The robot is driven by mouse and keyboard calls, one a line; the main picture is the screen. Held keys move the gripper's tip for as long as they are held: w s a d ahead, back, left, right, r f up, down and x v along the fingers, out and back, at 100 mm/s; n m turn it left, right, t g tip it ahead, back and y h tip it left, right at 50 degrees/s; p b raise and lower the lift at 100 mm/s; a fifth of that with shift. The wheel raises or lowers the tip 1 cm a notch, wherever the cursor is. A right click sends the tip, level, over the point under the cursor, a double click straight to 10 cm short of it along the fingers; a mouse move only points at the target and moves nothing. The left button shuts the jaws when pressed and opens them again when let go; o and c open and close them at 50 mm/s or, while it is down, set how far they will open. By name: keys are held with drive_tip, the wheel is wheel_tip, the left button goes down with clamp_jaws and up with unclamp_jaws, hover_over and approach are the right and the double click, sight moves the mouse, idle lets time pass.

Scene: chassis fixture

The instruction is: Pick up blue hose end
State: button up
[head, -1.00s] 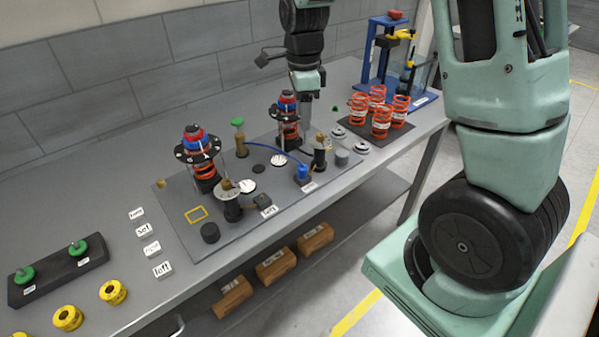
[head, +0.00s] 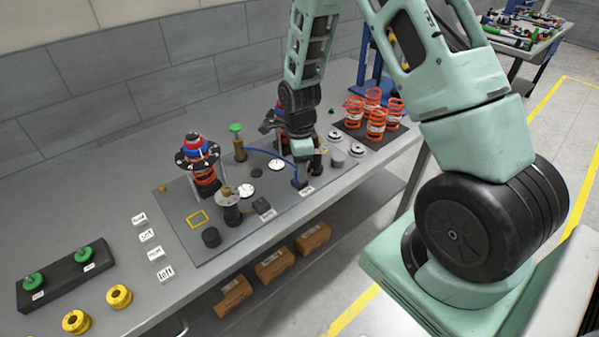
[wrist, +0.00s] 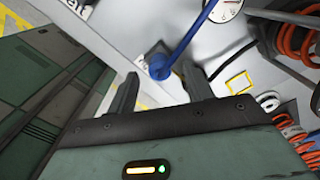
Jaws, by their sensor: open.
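A thin blue hose (head: 262,151) arcs over the grey fixture plate (head: 195,250) in the head view. Its blue hose end (head: 299,184) stands at the plate's front right, just under my gripper (head: 305,166). In the wrist view the blue hose end (wrist: 160,67) shows as a round blue piece with the hose rising from it to the upper right. My gripper (wrist: 162,82) is open, and the blue end appears between its two dark fingertips, near their far ends. I cannot tell whether either finger touches it.
A spring tower with a black disc (head: 197,155) stands left on the plate; another is partly hidden behind my arm. Orange springs (head: 376,124) stand at the right. White label blocks (head: 147,236) lie left of the plate.

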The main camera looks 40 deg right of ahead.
drive_tip(key=shift+f, duration=1.25)
drive_tip(key=c, duration=1.1)
drive_tip(key=shift+r, duration=0.1)
